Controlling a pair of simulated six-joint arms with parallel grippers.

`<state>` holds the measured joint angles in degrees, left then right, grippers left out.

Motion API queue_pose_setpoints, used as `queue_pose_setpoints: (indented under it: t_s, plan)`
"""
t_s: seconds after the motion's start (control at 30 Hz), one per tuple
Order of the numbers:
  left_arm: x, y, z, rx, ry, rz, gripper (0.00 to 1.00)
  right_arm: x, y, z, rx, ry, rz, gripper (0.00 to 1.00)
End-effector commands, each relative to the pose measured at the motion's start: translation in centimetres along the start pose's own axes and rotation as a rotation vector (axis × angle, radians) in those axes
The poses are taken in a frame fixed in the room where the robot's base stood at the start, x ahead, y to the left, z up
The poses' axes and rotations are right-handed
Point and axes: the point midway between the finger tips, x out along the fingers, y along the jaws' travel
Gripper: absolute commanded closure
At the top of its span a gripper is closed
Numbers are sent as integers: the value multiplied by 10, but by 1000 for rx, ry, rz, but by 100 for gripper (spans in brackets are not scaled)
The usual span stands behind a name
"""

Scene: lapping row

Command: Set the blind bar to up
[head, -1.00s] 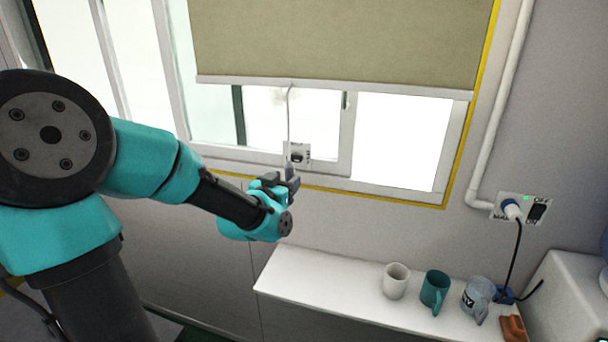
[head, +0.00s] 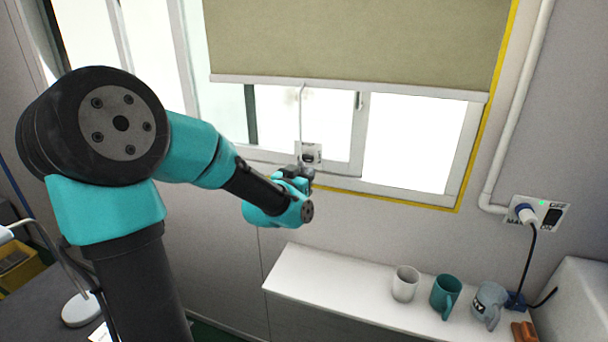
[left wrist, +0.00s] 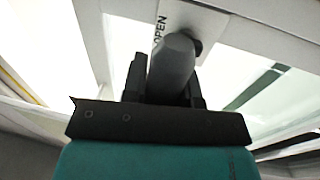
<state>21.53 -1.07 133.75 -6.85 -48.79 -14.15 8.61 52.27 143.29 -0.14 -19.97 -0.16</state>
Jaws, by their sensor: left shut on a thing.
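The blind (head: 360,40) covers the upper part of the window, and its pale bottom bar (head: 350,88) hangs partway down, leaving bright glass below. My right gripper is not in view.
A white shelf (head: 330,280) below the window holds a white mug (head: 405,283), a teal mug (head: 445,295) and a grey mug (head: 488,303). A socket (head: 540,215) with a plugged cable is on the right wall.

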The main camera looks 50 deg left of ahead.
Motion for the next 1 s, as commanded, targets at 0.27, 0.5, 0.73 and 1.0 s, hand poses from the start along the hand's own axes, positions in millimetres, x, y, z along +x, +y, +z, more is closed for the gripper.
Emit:
queue_pose_setpoints:
  t_s: [0.27, 0.5, 0.73, 1.0]
  plan:
    - [0, 0, 0, 0, 0, 0, 100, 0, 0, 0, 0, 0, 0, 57]
    - [0, 0, -1, 0, 0, 0, 100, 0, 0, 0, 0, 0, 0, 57]
    - [0, 0, -11, 1, 1, -1, 100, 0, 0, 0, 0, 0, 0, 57]
    - [-4, -9, -49, 1, 6, -15, 100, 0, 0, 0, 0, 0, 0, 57]
